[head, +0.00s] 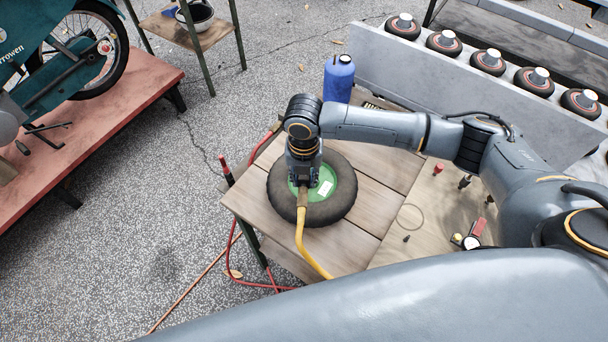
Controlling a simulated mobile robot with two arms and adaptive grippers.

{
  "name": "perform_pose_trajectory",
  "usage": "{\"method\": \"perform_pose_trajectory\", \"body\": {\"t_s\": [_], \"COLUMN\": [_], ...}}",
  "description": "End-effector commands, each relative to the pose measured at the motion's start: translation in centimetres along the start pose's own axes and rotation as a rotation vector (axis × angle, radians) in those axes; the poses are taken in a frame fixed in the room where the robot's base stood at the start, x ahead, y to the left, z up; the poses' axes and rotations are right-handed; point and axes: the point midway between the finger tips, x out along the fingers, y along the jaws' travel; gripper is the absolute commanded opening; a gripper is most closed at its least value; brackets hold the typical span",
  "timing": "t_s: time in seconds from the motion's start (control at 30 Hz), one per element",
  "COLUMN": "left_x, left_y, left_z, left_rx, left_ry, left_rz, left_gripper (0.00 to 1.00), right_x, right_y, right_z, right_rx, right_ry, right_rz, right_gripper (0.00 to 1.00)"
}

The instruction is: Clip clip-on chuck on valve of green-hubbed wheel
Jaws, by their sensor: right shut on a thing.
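The green-hubbed wheel (338,208) lies flat on a wooden table, its black tyre around a green hub with a white label. My right gripper (303,184) points down over the left part of the hub. It is shut on the clip-on chuck (302,200), a small brass-coloured piece at the end of a yellow hose (302,240). The hose runs over the front of the tyre. The valve is hidden by the gripper and chuck, so I cannot tell whether the chuck is on it. My left gripper is not in view.
The wooden table (385,222) also carries a blue bottle (339,78) at the back and small tools at the right. A red hose (230,248) hangs by its left edge. Several small wheels line a grey rack behind. A moped stands on a red platform (100,120) at left.

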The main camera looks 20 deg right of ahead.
Motion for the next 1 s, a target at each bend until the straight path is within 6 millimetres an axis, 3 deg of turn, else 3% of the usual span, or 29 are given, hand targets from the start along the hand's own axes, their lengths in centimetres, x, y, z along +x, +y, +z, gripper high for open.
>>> {"method": "perform_pose_trajectory", "body": {"t_s": [0.57, 0.6, 0.7, 1.0], "left_x": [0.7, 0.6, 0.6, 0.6], "left_y": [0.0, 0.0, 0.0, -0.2], "left_z": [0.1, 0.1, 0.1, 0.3], "left_rx": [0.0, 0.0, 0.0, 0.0], "left_ry": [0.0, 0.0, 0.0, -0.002], "left_rz": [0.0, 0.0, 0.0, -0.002], "left_gripper": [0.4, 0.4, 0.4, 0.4], "right_x": [1.5, 1.4, 1.4, 1.3], "right_y": [0.0, 0.0, 0.0, 0.0], "right_z": [0.0, 0.0, 0.0, 0.0], "right_rx": [0.0, 0.0, 0.0, 0.0], "right_ry": [0.001, 0.0, 0.0, 0.0], "right_rz": [0.001, 0.001, 0.001, 0.0], "right_gripper": [0.02, 0.36, 0.54, 0.54]}}
